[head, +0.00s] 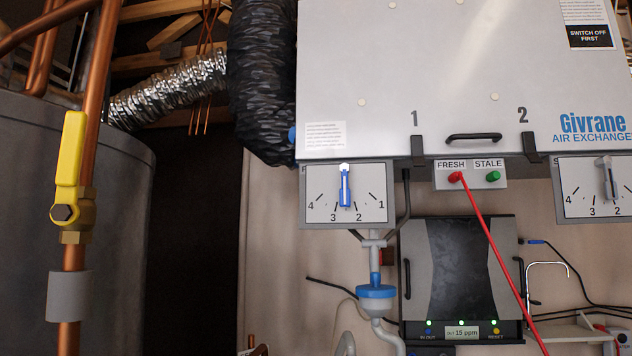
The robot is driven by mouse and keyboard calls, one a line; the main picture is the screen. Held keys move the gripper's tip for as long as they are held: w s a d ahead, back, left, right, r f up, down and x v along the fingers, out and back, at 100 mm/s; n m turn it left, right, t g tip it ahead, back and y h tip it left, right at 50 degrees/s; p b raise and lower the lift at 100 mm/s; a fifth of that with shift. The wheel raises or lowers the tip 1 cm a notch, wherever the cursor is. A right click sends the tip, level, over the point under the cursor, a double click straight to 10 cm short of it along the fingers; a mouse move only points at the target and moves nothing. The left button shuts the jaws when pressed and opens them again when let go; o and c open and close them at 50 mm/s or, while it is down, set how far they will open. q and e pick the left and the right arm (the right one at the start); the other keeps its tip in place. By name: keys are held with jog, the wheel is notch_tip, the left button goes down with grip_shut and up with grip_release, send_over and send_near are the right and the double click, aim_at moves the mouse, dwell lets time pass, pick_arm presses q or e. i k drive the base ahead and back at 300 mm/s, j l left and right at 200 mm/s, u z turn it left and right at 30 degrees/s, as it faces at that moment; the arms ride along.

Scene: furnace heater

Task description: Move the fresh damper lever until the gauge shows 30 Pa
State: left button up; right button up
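A blue damper lever (345,187) hangs nearly straight down on a white dial plate (322,190) marked 1 to 4. Its tip lies between 3 and 2. A grey lever (610,182) sits on a similar plate (578,190) at the right edge, which is partly cut off. I cannot read on either plate which one is fresh. A red hose (489,238) is plugged into the port marked FRESH (455,177). The STALE port (493,176) has a green cap or fitting. No gauge reading in Pa is visible. Neither gripper is in view.
The Givrane air exchanger (440,75) fills the upper right. Below it hangs a grey and black unit (465,270) whose display (462,332) reads 15 ppm. A copper pipe with a yellow valve handle (70,150) and a grey tank (110,240) stand at left.

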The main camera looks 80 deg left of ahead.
aim_at(345, 196)
jog(key=u, duration=1.55)
jog(key=i+l+u, duration=0.15)
jog(key=u, duration=0.2)
jog(key=i+l+u, duration=0.3)
jog(key=k+j, duration=0.05)
jog(key=j, duration=0.05)
